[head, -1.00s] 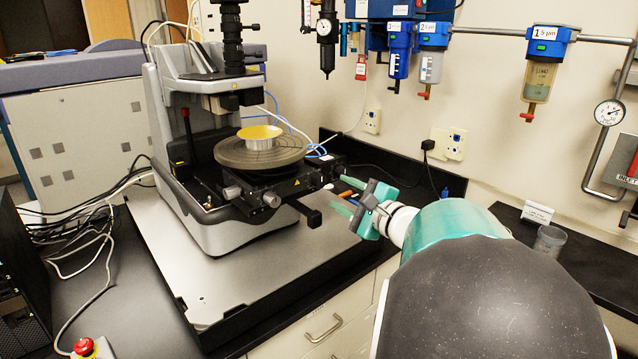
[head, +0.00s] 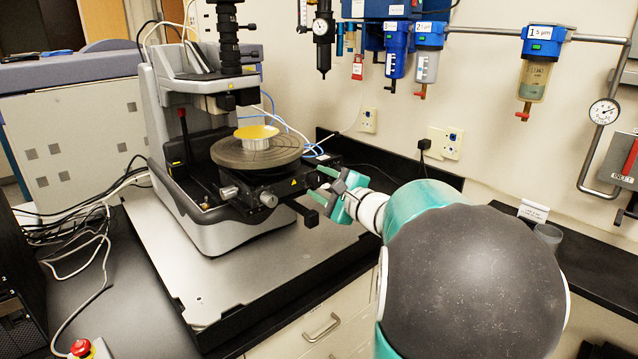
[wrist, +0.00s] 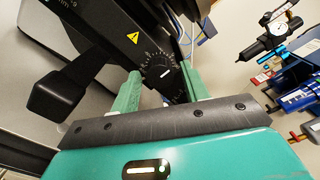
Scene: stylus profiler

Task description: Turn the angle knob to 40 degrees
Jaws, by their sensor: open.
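The stylus profiler (head: 180,120) stands on a grey plate, with a round dark stage (head: 258,152) carrying a yellow-topped disc. In the wrist view, the angle knob (wrist: 160,72) is black with a printed scale around it and a short white pointer mark. The scale numbers are too small to read. My gripper (head: 324,182) is at the right front of the stage base. Its two green fingers are apart, and the knob shows between them in the wrist view (wrist: 161,80). I cannot tell whether they touch it. The knob is not clear in the head view.
A black block-ended arm (wrist: 60,95) juts out beside the knob, close to my gripper; it also shows in the head view (head: 309,216). Silver knobs (head: 268,199) sit left of it. Cables and a wall with filters (head: 395,50) lie behind.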

